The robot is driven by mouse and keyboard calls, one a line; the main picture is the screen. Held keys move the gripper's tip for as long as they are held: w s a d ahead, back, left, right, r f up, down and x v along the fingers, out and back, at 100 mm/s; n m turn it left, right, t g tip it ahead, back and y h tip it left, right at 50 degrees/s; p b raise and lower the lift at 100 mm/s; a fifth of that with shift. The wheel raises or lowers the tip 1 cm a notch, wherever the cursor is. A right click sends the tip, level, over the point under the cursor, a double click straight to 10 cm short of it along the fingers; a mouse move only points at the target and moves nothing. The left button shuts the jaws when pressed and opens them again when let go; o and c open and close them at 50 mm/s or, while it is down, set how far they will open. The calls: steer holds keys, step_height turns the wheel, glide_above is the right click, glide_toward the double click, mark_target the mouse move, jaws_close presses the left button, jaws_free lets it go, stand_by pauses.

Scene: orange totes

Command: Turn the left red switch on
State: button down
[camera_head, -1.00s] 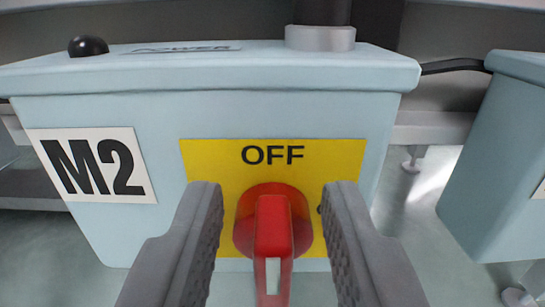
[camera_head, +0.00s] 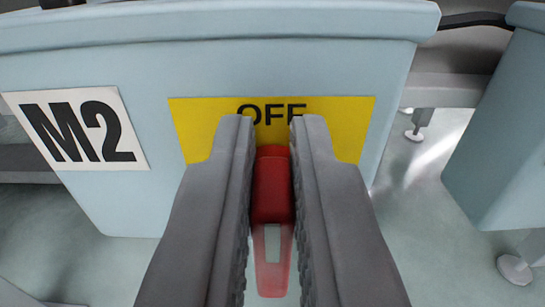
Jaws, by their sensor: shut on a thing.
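The red switch (camera_head: 271,187) is a rotary handle on the front of a pale blue box (camera_head: 330,65) labelled M2. A yellow plate (camera_head: 347,125) behind it reads OFF at the top. The handle points toward me and its pale marked face is upright in the picture. My gripper (camera_head: 273,150) is shut on the handle, one grey finger on each side. The fingers hide the round red base and much of the yellow plate.
A white M2 label (camera_head: 75,130) is on the box's left front. A second pale blue box (camera_head: 510,145) stands at the right, with a gap between. A black cable (camera_head: 475,19) runs between the boxes at the top. Grey floor shows below.

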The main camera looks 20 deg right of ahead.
steer(key=shift+s+f, duration=0.2)
steer(key=shift+f, duration=0.15)
steer(key=shift+s+d+f+m, duration=0.1)
steer(key=shift+d+f+m, duration=0.25)
steer(key=shift+m, duration=2.6)
steer(key=shift+s+d+f+m, duration=0.1)
steer(key=shift+d+f+m, duration=0.25)
steer(key=shift+m, duration=2.55)
steer(key=shift+s+d+f+m, duration=0.15)
steer(key=shift+f+m, duration=0.35)
steer(key=shift+m, duration=2.45)
steer(key=shift+w, duration=0.1)
